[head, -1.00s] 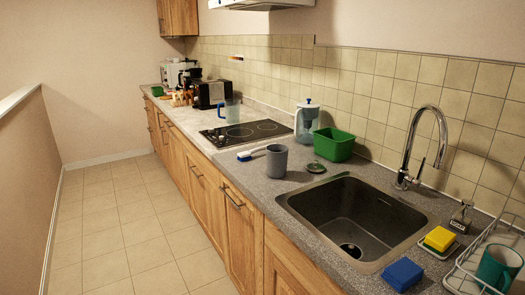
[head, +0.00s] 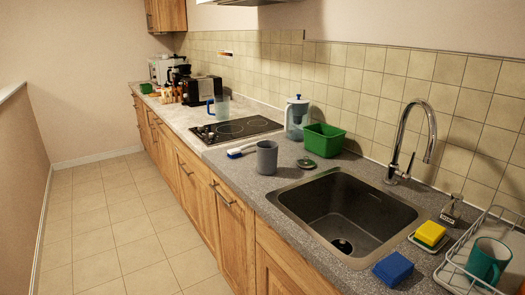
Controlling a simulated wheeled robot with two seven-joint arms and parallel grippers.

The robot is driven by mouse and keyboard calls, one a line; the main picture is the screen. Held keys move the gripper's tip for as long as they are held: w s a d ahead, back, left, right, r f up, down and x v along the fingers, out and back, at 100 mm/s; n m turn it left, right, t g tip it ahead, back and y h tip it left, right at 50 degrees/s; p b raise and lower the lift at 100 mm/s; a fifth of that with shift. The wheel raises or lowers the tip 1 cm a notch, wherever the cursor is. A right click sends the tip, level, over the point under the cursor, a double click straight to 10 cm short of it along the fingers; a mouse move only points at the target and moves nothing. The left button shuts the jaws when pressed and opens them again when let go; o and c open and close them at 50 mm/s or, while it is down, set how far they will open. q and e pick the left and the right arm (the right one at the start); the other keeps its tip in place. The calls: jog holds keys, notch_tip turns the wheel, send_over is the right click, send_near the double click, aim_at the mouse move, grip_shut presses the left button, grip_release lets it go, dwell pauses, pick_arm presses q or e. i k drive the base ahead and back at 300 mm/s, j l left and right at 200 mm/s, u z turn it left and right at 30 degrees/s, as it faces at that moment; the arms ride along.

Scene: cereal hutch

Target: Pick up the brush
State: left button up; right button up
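The brush (head: 236,152) lies on the grey counter, left of and partly behind a grey cup (head: 267,157). It has a blue and white end at the left; the part toward the cup is hidden or hard to make out. Neither of my grippers shows in the head view.
The sink (head: 342,215) with its tall faucet (head: 408,140) is right of the cup. A green tub (head: 323,139), a jug (head: 297,117) and a hob (head: 238,130) stand nearby. A blue sponge (head: 393,269), yellow sponge (head: 430,233) and dish rack (head: 450,272) are at the right. The floor (head: 110,230) is clear.

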aim_at(234, 153)
jog(key=z, duration=1.25)
jog(key=u, duration=1.25)
jog(key=i+j+z, duration=0.1)
jog(key=z, duration=0.3)
jog(key=i+j+z, duration=0.15)
jog(key=z, duration=0.2)
jog(key=j+z, duration=0.15)
jog(key=z, duration=0.25)
jog(key=i+j+z, duration=0.15)
jog(key=j, duration=0.3)
jog(key=i+j+z, duration=0.15)
jog(key=j, duration=0.3)
jog(key=i+j+z, duration=0.15)
jog(key=j, duration=0.35)
jog(key=j+z, duration=0.1)
jog(key=j, duration=0.35)
